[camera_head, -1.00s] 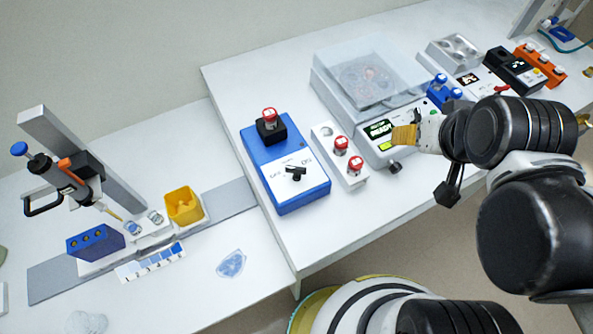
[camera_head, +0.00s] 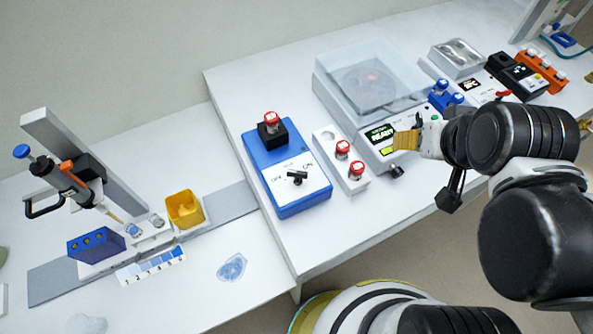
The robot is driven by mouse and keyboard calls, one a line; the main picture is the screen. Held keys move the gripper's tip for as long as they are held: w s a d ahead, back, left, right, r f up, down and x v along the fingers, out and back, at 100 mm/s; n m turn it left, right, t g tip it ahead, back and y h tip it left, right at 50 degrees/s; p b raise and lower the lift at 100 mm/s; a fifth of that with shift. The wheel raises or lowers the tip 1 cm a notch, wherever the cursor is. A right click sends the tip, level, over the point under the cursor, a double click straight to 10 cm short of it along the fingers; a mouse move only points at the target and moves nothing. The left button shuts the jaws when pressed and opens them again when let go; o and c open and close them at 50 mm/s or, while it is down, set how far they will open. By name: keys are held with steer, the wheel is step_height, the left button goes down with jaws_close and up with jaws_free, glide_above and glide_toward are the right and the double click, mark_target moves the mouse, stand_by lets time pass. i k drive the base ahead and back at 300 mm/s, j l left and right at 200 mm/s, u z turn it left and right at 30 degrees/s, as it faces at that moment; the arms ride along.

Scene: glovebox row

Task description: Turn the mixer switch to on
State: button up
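The mixer (camera_head: 287,205) is a blue box with a white top plate marked OFF on the left and ON on the right. Its black switch knob (camera_head: 297,178) sits between the marks. Which mark it points at is too small to tell surely. A red-capped vial (camera_head: 271,119) stands in the black holder at the mixer's back. My gripper (camera_head: 398,141) is to the right of the mixer, in front of the centrifuge's green READY display. It is apart from the switch. Its tan finger part shows from the side, so its opening is hidden.
The clear-lidded centrifuge (camera_head: 335,92) stands behind my gripper. A white rack (camera_head: 329,153) with red-capped vials stands between the mixer and the centrifuge. A pipette stand (camera_head: 75,150) and yellow cup (camera_head: 184,208) are at left. The bench front by the mixer is clear.

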mark_target(296, 173)
steer(key=k+j, duration=0.1)
steer(key=j, duration=0.25)
steer(key=k+j, duration=0.1)
steer(key=j, duration=0.25)
steer(key=k+j, duration=0.1)
steer(key=j, duration=0.25)
steer(key=k+j, duration=0.1)
steer(key=j, duration=0.55)
steer(key=i+z, duration=0.05)
